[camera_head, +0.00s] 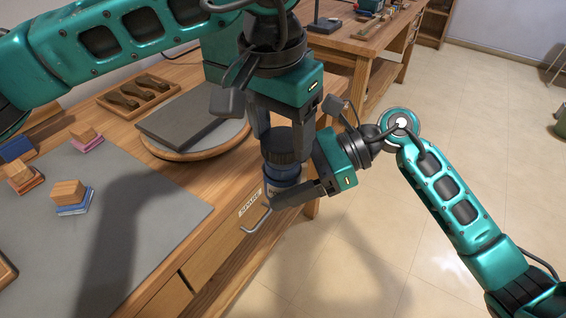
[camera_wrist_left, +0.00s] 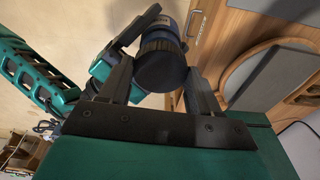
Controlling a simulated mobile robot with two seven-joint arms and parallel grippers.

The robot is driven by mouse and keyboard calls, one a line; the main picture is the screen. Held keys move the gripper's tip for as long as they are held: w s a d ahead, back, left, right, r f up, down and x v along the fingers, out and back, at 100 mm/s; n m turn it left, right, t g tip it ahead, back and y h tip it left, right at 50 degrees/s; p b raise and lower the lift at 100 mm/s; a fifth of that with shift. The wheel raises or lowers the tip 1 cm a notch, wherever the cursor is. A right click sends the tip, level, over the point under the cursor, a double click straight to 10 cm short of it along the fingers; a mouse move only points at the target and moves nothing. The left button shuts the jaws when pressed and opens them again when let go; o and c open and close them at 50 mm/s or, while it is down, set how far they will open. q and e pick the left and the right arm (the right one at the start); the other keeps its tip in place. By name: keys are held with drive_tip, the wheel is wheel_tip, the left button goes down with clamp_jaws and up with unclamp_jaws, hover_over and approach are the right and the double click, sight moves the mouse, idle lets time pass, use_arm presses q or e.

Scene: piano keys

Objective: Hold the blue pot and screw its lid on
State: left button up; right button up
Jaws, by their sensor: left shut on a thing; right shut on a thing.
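The blue pot (camera_head: 281,173) is held upright in the air by the front edge of the workbench. My right gripper (camera_head: 291,184) is shut on the pot's body from the right. The dark ridged lid (camera_head: 281,142) sits on top of the pot; I cannot tell how tightly it is seated. My left gripper (camera_head: 283,133) points down from above and is shut on the lid. In the left wrist view the lid (camera_wrist_left: 163,66) is between the fingers, with the blue pot (camera_wrist_left: 157,20) beyond it. Part of the pot is hidden by the right gripper's finger.
The workbench holds a grey mat (camera_head: 150,220) with several small wooden blocks on coloured pieces. A round board (camera_head: 205,148) with a grey slab (camera_head: 180,120) and a wooden tray (camera_head: 138,97) lie behind. A drawer handle (camera_head: 256,222) sticks out below the pot. Floor is open at right.

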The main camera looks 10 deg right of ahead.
sight(281, 141)
use_arm(q)
drive_tip(key=shift+f, duration=0.15)
drive_tip(key=shift+f, duration=0.8)
drive_tip(key=shift+f, duration=0.55)
idle(0.3)
drive_tip(key=m, duration=0.3)
idle(0.3)
drive_tip(key=o, duration=1)
drive_tip(key=shift+r, duration=0.1)
